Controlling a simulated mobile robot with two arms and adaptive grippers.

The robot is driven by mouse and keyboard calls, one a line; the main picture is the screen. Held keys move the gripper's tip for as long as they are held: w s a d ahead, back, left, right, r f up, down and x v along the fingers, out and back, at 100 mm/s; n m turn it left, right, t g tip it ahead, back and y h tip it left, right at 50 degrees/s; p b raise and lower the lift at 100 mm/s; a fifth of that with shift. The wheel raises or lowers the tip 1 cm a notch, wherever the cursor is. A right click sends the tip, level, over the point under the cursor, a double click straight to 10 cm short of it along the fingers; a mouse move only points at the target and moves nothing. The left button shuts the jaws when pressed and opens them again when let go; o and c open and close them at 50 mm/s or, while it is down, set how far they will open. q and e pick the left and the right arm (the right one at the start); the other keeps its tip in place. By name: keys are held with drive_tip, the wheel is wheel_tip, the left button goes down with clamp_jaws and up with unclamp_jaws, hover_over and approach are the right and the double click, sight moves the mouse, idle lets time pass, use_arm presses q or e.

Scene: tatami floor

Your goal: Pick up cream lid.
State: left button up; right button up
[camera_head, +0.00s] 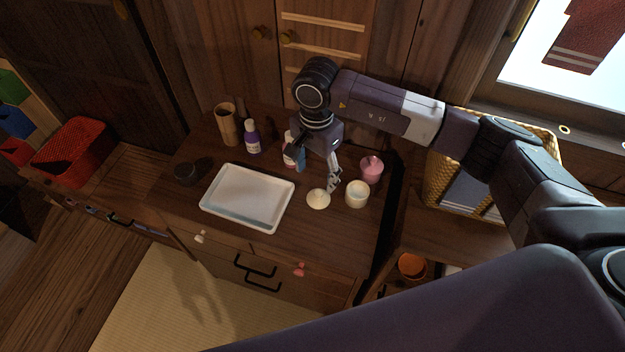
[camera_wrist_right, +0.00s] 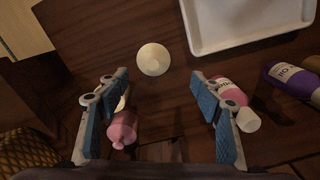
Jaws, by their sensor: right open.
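The cream lid (camera_head: 318,199) is a small pale round piece lying on the wooden counter, between the white tray and the cream jar (camera_head: 356,195). In the wrist view the lid (camera_wrist_right: 153,60) lies on bare wood, just beyond the fingertips and roughly centred between them. My right gripper (camera_head: 318,171) is above the counter, close to the lid, with its fingers pointing down. In the wrist view the right gripper (camera_wrist_right: 157,82) is open with nothing between its blue-padded fingers. The jar is mostly hidden there behind one finger. My left gripper is not in view.
A white tray (camera_head: 247,220) lies left of the lid. A pink jar (camera_head: 372,168) stands behind the cream jar. A pink bottle (camera_wrist_right: 224,92) shows beside one finger. A purple bottle (camera_head: 252,138), wooden cup (camera_head: 227,124) and dark pot (camera_head: 186,173) stand farther left.

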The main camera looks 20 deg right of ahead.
sight(319, 192)
drive_tip(key=shift+s+f, duration=0.25)
drive_tip(key=shift+f, duration=0.3)
drive_tip(key=f+b, duration=0.1)
drive_tip(key=f, duration=0.2)
drive_tip(key=shift+s+d+b, duration=0.2)
drive_tip(key=shift+s+b, duration=0.15)
drive_tip(key=shift+s, duration=0.05)
wheel_tip(319, 192, down, 3)
drive_tip(key=shift+r+b, duration=0.1)
drive_tip(key=shift+b, duration=0.5)
drive_tip(key=shift+w, duration=0.1)
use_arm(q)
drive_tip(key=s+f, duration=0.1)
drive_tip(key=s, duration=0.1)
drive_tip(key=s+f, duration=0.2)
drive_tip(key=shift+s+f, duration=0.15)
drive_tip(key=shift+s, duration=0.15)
use_arm(e)
drive_tip(key=c, duration=1.1)
